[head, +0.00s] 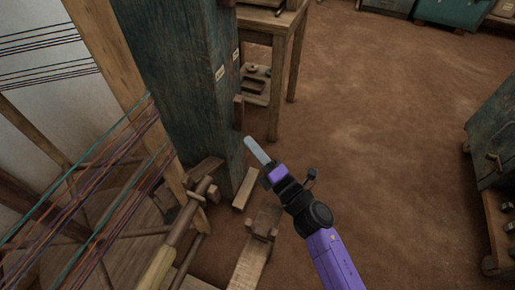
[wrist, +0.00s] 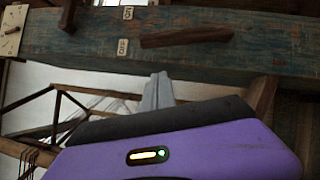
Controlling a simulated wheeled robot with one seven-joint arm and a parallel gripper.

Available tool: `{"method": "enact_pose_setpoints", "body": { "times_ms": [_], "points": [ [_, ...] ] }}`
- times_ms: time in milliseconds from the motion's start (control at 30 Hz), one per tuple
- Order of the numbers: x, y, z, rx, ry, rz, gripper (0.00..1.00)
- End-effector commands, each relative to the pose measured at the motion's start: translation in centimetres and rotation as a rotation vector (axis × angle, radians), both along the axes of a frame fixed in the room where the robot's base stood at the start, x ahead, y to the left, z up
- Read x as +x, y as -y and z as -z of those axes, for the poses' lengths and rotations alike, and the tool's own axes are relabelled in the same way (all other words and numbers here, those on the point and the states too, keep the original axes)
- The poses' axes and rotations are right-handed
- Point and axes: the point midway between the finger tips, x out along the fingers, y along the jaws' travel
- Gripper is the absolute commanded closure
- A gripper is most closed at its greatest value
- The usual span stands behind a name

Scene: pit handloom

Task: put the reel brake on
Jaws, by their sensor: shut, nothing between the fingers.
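A dark wooden lever (wrist: 187,37), which looks like the reel brake, is mounted on the worn blue-green post. It also shows in the head view (head: 239,112), on the post's right side. Two small pale labels, an upper one (wrist: 128,12) and a lower one (wrist: 122,46), sit off the lever's left end in the wrist view. That end lies closer to the lower label; their lettering is too small to read surely. My gripper (head: 249,143) is shut and empty, just below the lever in the head view and apart from it. Its grey fingers (wrist: 158,90) point towards the post.
The blue-green post (head: 170,75) stands beside the loom's coloured threads (head: 90,200). A wooden table (head: 270,22) is behind it. A wooden beam (head: 187,225) and a low block (head: 262,222) are near my arm. Open brown floor (head: 385,130) lies to the right.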

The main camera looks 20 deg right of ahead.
Motion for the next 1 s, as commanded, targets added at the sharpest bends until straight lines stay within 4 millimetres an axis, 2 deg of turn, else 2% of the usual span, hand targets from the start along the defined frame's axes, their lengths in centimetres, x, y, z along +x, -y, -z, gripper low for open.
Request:
{"method": "enact_pose_setpoints", "body": {
  "times_ms": [33,300,400,633,1000],
  "points": [
    [1.1,-0.2,-0.2,0.0,0.003,-0.001,1.0],
    [6.1,-1.5,-1.0,-0.001,0.003,-0.002,1.0],
    [7.2,-0.4,-1.7,-0.001,0.002,0.002,1.0],
    [8.7,0.5,-2.2,0.0,0.0,0.001,1.0],
    [8.9,0.7,-2.2,0.0,0.0,0.0,1.0]
  ]
}}
